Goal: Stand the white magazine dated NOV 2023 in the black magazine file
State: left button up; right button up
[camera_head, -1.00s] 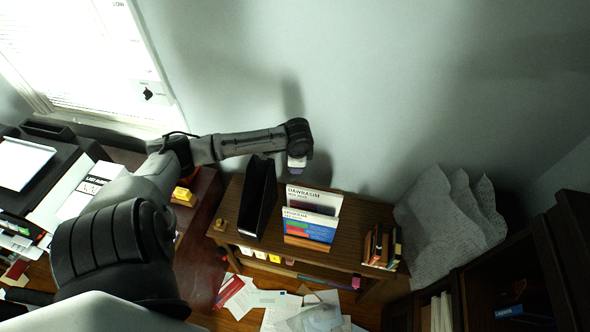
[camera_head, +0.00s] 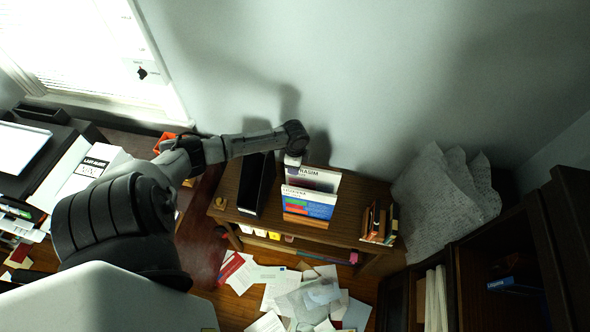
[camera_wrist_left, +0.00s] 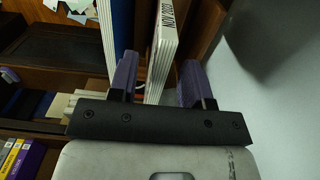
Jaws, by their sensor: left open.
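The white magazine (camera_head: 318,178) stands upright behind a blue and white magazine (camera_head: 306,203) in a holder on the wooden shelf unit. In the left wrist view, the white magazine's spine (camera_wrist_left: 162,45) reads NOV 2023. The black magazine file (camera_head: 250,200) stands to the left on the same top, its inside dark. My left gripper (camera_head: 292,160) is at the white magazine's upper left corner. In the left wrist view, its purple fingers (camera_wrist_left: 158,72) are open, one on each side of the spine, with a gap on the right. My right gripper is out of view.
Small books (camera_head: 377,222) stand at the shelf top's right end. Crumpled grey sheets (camera_head: 445,205) lie to the right, and papers (camera_head: 300,295) cover the floor. The wall is close behind.

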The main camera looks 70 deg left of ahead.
pick_arm(q)
jog(key=shift+f, duration=2.15)
jog(key=shift+c, duration=0.3)
grip_shut()
jog(key=shift+r, duration=0.2)
jog(key=shift+r+p, duration=0.85)
jog(key=shift+p, duration=0.3)
